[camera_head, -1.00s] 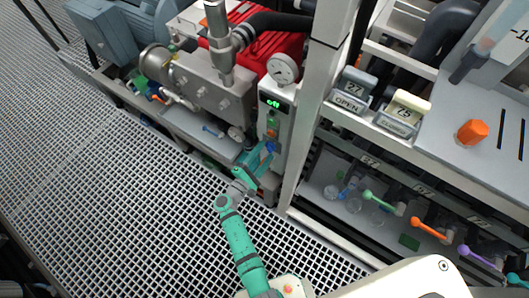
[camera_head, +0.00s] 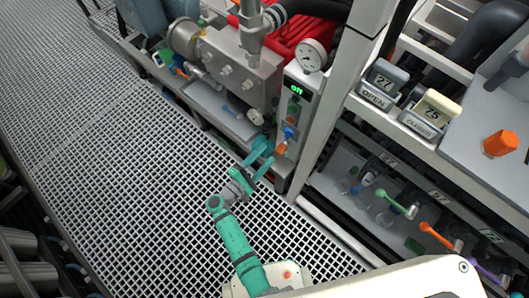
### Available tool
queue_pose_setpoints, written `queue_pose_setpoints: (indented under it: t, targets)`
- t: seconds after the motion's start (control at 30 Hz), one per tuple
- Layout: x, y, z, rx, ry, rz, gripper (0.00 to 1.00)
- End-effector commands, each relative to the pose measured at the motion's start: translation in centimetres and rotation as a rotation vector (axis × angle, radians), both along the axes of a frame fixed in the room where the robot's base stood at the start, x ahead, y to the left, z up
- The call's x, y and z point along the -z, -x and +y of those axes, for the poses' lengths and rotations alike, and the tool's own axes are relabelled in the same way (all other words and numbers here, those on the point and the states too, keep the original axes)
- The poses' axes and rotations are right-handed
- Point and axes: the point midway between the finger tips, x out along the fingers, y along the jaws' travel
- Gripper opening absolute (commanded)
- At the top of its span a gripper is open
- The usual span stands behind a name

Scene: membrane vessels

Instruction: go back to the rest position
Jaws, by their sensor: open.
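My teal gripper (camera_head: 264,158) is open and empty, with its two fingers spread. It is in front of and below the grey control box (camera_head: 297,108), over the lower edge of the pump frame. The box has a small lit green display and a column of coloured controls, with a blue knob (camera_head: 289,133) and an orange one (camera_head: 281,149) low on it. The fingertips look close to the orange knob, but apart from the blue one. My teal arm reaches up to the gripper from the bottom of the picture.
The grated floor (camera_head: 110,170) is clear to the left. A white post (camera_head: 340,95) stands right of the box. Further right is a rack with coloured valve handles (camera_head: 392,200) and tags 27 and 75. A pressure gauge (camera_head: 314,55) is above the box.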

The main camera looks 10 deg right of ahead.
Motion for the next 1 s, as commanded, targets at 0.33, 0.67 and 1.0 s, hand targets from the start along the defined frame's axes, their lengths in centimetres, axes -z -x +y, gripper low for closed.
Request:
queue_pose_setpoints:
  t: [0.33, 0.67, 1.0]
  targets:
    - [0.3, 0.2, -0.1, -0.002, -0.009, 0.004, 0.55]
    - [7.6, 7.9, -0.6, -0.083, -0.39, 0.085, 0.55]
    - [9.3, 18.2, 3.6, -0.173, -0.967, 0.021, 0.55]
